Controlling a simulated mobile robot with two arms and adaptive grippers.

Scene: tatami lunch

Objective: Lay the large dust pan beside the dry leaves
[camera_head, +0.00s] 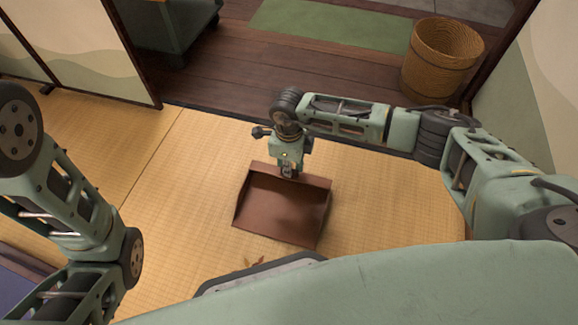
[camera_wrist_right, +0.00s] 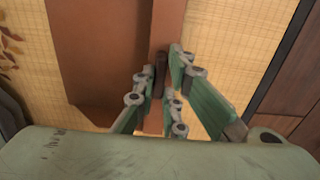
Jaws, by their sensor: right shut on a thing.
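The large dust pan (camera_head: 283,210) is reddish brown and lies flat or nearly flat over the tatami, its open side toward my base. It also shows in the right wrist view (camera_wrist_right: 100,50). I cannot tell whether the pan touches the mat. The dry leaves (camera_head: 252,262) lie just in front of the pan, partly hidden by my own body; some show at the left edge of the right wrist view (camera_wrist_right: 10,50). My left gripper is out of view.
A woven basket (camera_head: 440,60) stands on the dark wooden floor (camera_head: 220,60) at the back right. A green mat (camera_head: 330,25) lies beyond. A sliding panel (camera_head: 90,50) stands at the back left. Tatami (camera_head: 385,200) right of the pan is clear.

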